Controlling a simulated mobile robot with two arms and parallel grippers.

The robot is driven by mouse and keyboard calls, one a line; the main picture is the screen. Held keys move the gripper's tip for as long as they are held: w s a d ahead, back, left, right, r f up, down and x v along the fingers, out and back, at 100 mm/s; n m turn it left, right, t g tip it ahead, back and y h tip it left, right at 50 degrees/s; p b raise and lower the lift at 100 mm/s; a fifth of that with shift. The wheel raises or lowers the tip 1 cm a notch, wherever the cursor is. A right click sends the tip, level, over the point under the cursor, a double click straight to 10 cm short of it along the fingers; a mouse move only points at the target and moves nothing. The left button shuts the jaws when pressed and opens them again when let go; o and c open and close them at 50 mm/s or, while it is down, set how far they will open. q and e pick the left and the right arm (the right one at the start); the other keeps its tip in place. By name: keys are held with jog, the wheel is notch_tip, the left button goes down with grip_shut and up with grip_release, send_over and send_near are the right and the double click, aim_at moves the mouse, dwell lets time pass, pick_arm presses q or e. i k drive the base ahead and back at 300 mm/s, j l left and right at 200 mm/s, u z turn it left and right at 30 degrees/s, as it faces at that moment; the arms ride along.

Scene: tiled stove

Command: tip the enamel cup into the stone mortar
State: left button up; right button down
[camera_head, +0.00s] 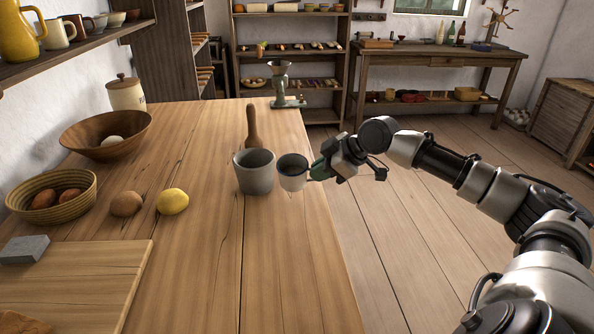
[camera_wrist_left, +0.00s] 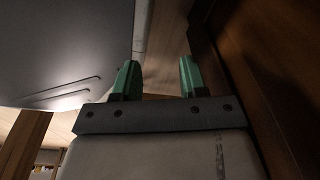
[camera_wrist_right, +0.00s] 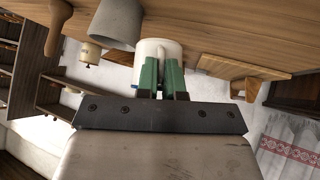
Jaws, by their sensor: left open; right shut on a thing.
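The stone mortar (camera_head: 254,174) is a grey, tapered vessel upright on the wooden table; it also shows in the right wrist view (camera_wrist_right: 118,22). The enamel cup (camera_head: 293,174) is whitish with a dark rim and dark inside, just right of the mortar and close beside it, near the table's right edge. It looks upright. My right gripper (camera_head: 318,169) is shut on the cup from the right; in the right wrist view its green fingers (camera_wrist_right: 162,78) are against the pale cup (camera_wrist_right: 157,47). My left gripper (camera_wrist_left: 158,80) is open and empty in the left wrist view, beside dark wood.
A wooden pestle (camera_head: 252,128) stands behind the mortar. A lemon (camera_head: 173,201), a potato (camera_head: 126,204), a basket (camera_head: 84,204), a wooden bowl (camera_head: 75,135) and a cutting board (camera_head: 85,270) occupy the left. A grinder (camera_head: 280,85) stands at the far end. The table's middle front is clear.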

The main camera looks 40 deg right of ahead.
aim_at(255, 172)
jog(key=k+l, duration=0.75)
jog(key=k, duration=0.1)
